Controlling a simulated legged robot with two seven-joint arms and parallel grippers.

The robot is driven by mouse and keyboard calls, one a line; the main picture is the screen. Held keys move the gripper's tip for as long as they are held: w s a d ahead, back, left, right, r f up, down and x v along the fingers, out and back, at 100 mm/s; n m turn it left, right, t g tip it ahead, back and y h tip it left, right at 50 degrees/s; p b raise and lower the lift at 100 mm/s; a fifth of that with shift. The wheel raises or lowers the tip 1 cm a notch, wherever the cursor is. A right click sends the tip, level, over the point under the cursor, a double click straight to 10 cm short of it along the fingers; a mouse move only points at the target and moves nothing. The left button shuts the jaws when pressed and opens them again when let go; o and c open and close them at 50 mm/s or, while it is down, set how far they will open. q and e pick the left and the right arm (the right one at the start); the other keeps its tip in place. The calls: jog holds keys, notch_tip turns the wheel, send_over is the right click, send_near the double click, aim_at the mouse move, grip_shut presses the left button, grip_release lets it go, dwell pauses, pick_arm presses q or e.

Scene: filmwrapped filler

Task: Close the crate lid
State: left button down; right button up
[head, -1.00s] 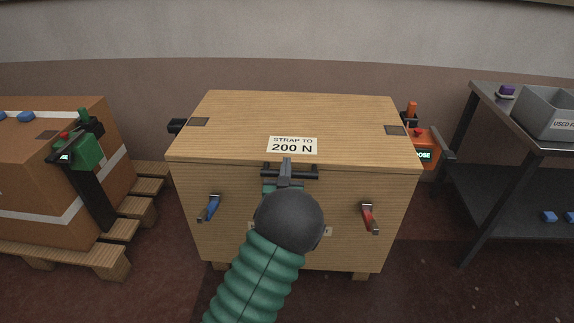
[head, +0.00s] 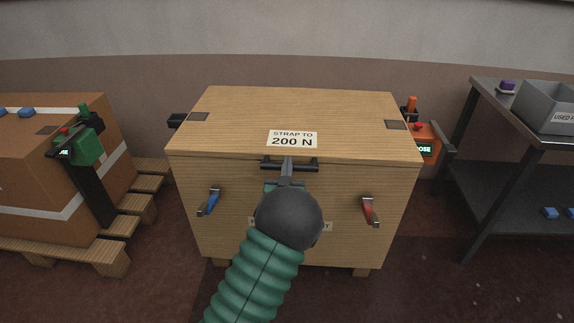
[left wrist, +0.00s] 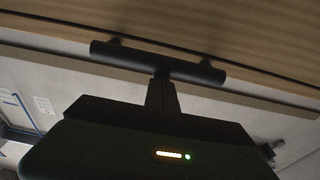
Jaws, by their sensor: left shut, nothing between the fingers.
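The wooden crate (head: 240,225) stands in the middle of the head view. Its lid (head: 285,110) lies flat on top, with a thin line along its front edge. A label on the lid reads "STRAP TO 200 N". A dark bar handle (head: 306,165) sits at the front; it also shows in the left wrist view (left wrist: 110,53). My left gripper (head: 287,163) is shut and empty, its tips at the middle of the handle; in the left wrist view they meet the bar (left wrist: 161,80), though contact is unclear. My right gripper is out of view.
A blue latch (head: 209,202) and a red latch (head: 370,210) are on the crate's front. A strapped box (head: 30,170) on a pallet (head: 100,257) stands left. A metal table (head: 500,105) with a grey bin (head: 550,105) stands right.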

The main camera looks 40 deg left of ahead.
pick_arm(q)
jog(key=r, duration=0.1)
jog(key=r+p, duration=0.1)
jog(key=shift+w+a+r, duration=0.15)
jog(key=shift+w+r, duration=0.15)
jog(key=shift+w, duration=0.05)
jog(key=r+p+v, duration=0.1)
jog(key=p+v, duration=0.1)
jog(key=v, duration=0.8)
jog(key=s+d+f+m+g+h, duration=0.1)
jog(key=s+d+f+g+h, duration=0.25)
jog(key=d+f, duration=0.2)
jog(key=s+d+f+m+g+h, duration=0.1)
jog(key=s+d+f+g+h, duration=0.1)
jog(key=d+f+g+h, duration=0.4)
jog(key=s+d+m+g, duration=0.2)
jog(key=s+d, duration=0.2)
jog(key=s, duration=0.3)
jog(key=s+d+m+g, duration=0.2)
jog(key=s+d, duration=0.2)
jog(key=s, duration=0.4)
notch_tip(320, 180, up, 26)
jog(key=p, duration=2.6)
jog(key=shift+s, duration=0.3)
